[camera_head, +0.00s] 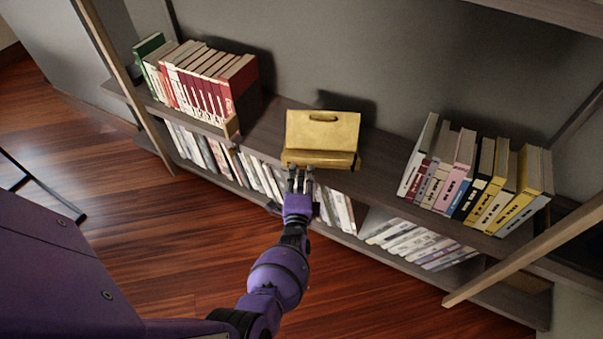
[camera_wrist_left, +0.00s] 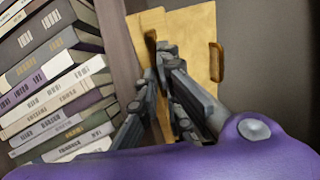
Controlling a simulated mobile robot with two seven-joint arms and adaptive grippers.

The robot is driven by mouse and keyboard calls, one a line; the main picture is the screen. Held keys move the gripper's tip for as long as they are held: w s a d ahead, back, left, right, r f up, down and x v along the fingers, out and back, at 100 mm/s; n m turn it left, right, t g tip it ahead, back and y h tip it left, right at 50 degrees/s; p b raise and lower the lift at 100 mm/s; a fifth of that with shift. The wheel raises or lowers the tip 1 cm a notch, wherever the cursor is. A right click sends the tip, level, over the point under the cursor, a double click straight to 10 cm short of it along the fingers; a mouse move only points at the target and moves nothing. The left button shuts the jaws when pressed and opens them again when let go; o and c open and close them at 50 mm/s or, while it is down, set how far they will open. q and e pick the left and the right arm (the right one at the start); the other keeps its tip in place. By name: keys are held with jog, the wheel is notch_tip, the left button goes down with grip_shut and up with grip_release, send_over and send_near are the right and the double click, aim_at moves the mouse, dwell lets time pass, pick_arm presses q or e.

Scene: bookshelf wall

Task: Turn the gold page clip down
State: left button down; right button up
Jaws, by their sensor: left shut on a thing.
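The gold page clip (camera_head: 322,130) sits on the middle shelf, between two rows of books. It has a raised flat panel with a slot-like handle near its top edge, and a lower gold part along the front. In the left wrist view the gold piece (camera_wrist_left: 201,35) stands behind the fingers, with its small handle (camera_wrist_left: 217,62) to the right. My left gripper (camera_head: 300,178) is at the front edge of the gold piece, shut on its lower front part. The fingers (camera_wrist_left: 160,90) hide the exact contact. My right gripper is not in view.
A row of red, white and green books (camera_head: 205,80) stands on the shelf to the left. Another row (camera_head: 475,180) leans to the right. More books (camera_head: 415,240) fill the lower shelf. The shelf (camera_head: 385,160) is bare beside the gold piece. A slanted wooden post (camera_head: 530,250) stands at right.

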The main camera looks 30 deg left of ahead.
pick_arm(q)
jog(key=c, duration=2)
grip_release()
jog(key=shift+o, duration=0.4)
jog(key=v, duration=1.2)
